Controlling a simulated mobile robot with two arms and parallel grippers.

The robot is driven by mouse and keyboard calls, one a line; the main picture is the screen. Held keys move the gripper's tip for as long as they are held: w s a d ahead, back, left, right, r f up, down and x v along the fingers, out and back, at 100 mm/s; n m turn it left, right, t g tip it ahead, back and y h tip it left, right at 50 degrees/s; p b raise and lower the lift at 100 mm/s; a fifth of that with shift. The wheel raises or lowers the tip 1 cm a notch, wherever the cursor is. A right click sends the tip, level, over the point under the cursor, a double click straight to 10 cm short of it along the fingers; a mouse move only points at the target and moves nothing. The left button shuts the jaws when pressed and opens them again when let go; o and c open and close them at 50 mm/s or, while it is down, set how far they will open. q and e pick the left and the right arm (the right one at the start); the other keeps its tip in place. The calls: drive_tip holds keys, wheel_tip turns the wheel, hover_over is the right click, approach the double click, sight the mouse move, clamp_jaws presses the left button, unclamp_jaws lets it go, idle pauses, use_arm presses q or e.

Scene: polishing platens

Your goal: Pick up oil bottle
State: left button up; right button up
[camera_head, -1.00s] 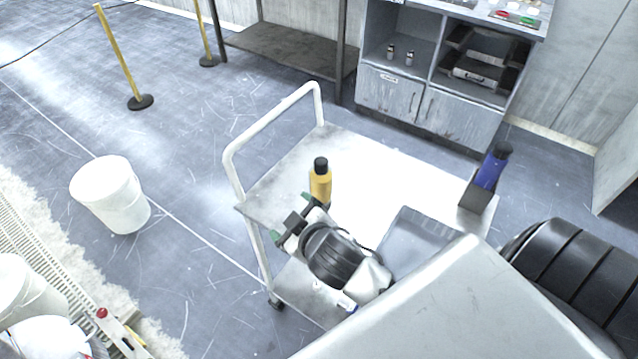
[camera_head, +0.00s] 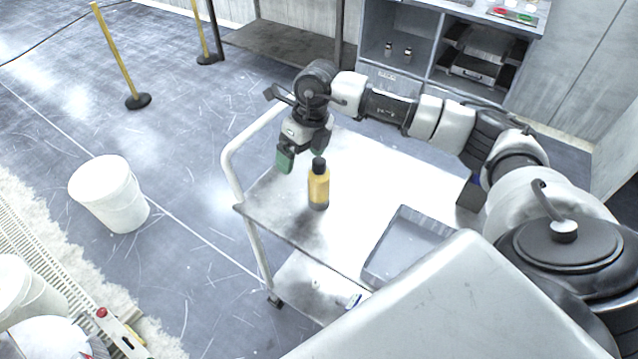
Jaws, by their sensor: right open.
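The oil bottle (camera_head: 318,188) is yellow with a black cap and stands upright on the top of a white cart (camera_head: 285,225), near its left end. My right gripper (camera_head: 301,160) has green-tipped fingers pointing down and hangs just behind and above the bottle, close to its cap. It is open and holds nothing. I cannot tell whether the right fingertip touches the cap. My left gripper is not in view.
A grey tray (camera_head: 372,268) lies on the cart's near right part. The cart's white handle (camera_head: 228,165) rises at its left end. A white bucket (camera_head: 108,195) stands on the floor at left. A cabinet (camera_head: 395,25) and yellow posts (camera_head: 117,55) are behind.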

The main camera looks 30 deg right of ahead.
sight(320, 171)
drive_tip(key=d+h, duration=0.1)
drive_tip(key=d, duration=0.1)
drive_tip(key=d+r+h, duration=0.1)
drive_tip(key=d, duration=0.2)
drive_tip(key=shift+d+r+m, duration=0.15)
drive_tip(key=shift+r+m, duration=0.05)
drive_tip(key=shift+m, duration=0.1)
drive_tip(key=shift+d+f+h, duration=0.25)
drive_tip(key=shift+f+h, duration=0.05)
wheel_tip(320, 171, down, 4)
drive_tip(key=shift+a+f+p, duration=0.1)
drive_tip(key=shift+f+p, duration=0.15)
drive_tip(key=shift+p, duration=0.45)
drive_tip(key=f, duration=0.1)
drive_tip(key=f+p, duration=0.1)
drive_tip(key=f, duration=0.1)
drive_tip(key=f+p, duration=0.1)
drive_tip(key=f, duration=0.1)
drive_tip(key=shift+w+a, duration=0.3)
drive_tip(key=shift+f, duration=0.25)
drive_tip(key=shift+c, duration=0.4)
drive_tip(key=c, duration=1.5)
